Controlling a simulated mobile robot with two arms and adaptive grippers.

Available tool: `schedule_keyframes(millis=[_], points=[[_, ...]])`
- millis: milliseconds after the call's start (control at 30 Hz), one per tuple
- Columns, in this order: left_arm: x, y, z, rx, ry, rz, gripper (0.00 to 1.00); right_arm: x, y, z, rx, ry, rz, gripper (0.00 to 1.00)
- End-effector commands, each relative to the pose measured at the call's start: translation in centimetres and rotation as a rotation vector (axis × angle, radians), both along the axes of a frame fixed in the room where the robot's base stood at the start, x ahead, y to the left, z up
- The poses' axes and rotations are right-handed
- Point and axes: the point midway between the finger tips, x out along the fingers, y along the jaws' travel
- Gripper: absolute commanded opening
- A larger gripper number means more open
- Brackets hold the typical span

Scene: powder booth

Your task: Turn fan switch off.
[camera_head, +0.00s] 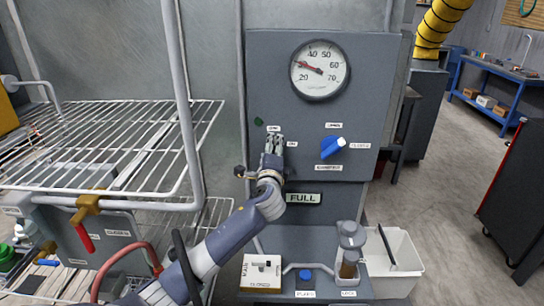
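A grey control panel (262,70) stands upright in front of me. My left gripper (273,142) is at the panel's left side, fingers pointing at its face between small white labels. The label to its right (292,143) appears to read ON. The fan switch itself is not clearly visible; the fingers may cover it. I cannot tell whether the fingers touch the panel or are shut. A small dark green round spot (258,121) is just above left of the fingers. My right gripper is not in view.
A round gauge (320,70) and a blue handle with a white tip (332,147) are right of my gripper. A wire rack (130,140) stands close on the left.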

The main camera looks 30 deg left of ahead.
Motion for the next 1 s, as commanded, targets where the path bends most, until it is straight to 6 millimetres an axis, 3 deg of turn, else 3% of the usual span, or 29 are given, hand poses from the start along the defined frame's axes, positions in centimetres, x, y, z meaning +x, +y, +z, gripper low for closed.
schedule_keyframes(millis=[400, 1000], points=[[0.0, 0.1, -0.2, -0.192, -0.118, 0.001, 0.29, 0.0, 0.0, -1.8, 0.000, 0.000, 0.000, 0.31], [0.0, 0.1, -0.1, -0.232, -0.141, 0.000, 0.29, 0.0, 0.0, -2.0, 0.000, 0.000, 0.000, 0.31]])
